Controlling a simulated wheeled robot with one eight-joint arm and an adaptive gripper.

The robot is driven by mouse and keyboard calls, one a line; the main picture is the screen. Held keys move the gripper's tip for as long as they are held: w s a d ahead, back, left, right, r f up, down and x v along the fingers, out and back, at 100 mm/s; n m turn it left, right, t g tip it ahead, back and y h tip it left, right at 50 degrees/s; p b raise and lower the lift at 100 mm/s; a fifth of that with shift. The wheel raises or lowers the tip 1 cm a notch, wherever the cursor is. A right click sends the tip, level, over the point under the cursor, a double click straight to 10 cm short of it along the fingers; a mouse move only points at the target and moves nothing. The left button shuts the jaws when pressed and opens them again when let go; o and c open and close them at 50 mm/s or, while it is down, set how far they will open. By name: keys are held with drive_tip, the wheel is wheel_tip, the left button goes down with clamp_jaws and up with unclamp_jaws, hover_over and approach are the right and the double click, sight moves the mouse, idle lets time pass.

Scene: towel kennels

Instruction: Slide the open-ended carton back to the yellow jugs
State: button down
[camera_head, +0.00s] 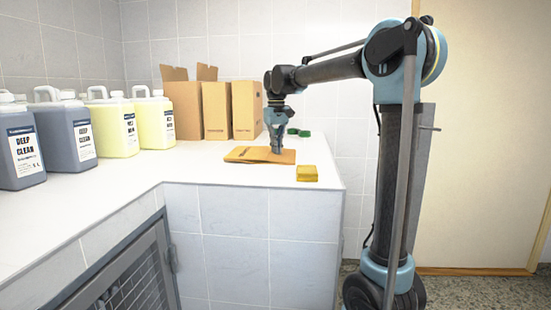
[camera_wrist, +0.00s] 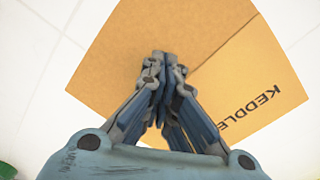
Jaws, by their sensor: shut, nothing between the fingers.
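The flattened brown open-ended carton (camera_head: 246,154) lies low on the white counter near its front right, with dark lettering on one panel in the wrist view (camera_wrist: 262,88). My gripper (camera_head: 277,150) points down over its right part, fingers together and empty; whether the tips touch it I cannot tell. In the wrist view my gripper (camera_wrist: 160,58) hides part of the carton's middle. Two yellow jugs, the nearer (camera_head: 112,125) and the farther (camera_head: 154,120), stand upright to the left on the counter.
Upright brown cartons stand at the back: one with raised flaps (camera_head: 182,106), two closed (camera_head: 217,110), (camera_head: 247,110). Grey jugs (camera_head: 68,135) stand at left. A yellow sponge stack (camera_head: 307,173) lies near the front edge; green items (camera_head: 299,132) lie behind my gripper. Counter between carton and jugs is clear.

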sight(238, 151)
drive_tip(key=shift+a, duration=3.15)
drive_tip(key=shift+a+f, duration=0.1)
drive_tip(key=shift+a, duration=1.35)
drive_tip(key=shift+a, duration=0.1)
drive_tip(key=shift+w+a+r, duration=0.1)
drive_tip(key=shift+a, duration=1.35)
drive_tip(key=shift+w+a+r, duration=0.1)
drive_tip(key=shift+a, duration=1.35)
wheel_tip(238, 151, up, 8)
